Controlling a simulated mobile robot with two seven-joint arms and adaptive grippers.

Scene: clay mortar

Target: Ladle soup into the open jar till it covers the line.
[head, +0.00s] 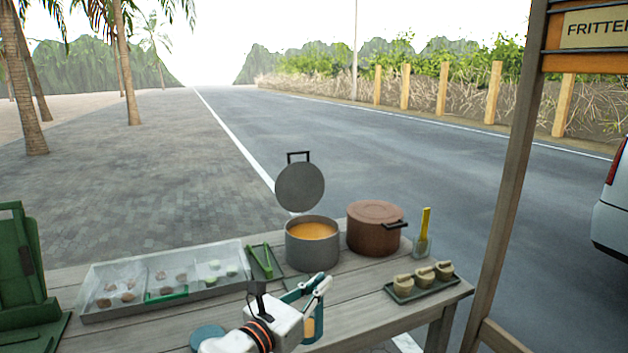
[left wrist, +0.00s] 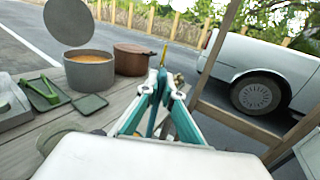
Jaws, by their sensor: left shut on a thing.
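The grey soup pot (head: 312,249) stands on the table with its lid (head: 300,187) raised, and orange soup (head: 311,230) shows inside. It also shows in the left wrist view (left wrist: 90,75). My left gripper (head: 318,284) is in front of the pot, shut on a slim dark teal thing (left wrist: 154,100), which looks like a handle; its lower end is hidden. What looks like a glass jar with orange content (head: 319,326) shows partly below the gripper; its line cannot be made out. A teal disc (head: 207,336), perhaps a lid, lies left of the gripper. My right gripper is not in view.
A brown lidded pot (head: 374,232) stands right of the soup pot. Beside it are a glass with a yellow-handled tool (head: 425,222) and a tray of small cups (head: 402,298). A partitioned tray (head: 92,316) and green tongs (head: 262,262) lie left. A post (head: 512,150) rises at right.

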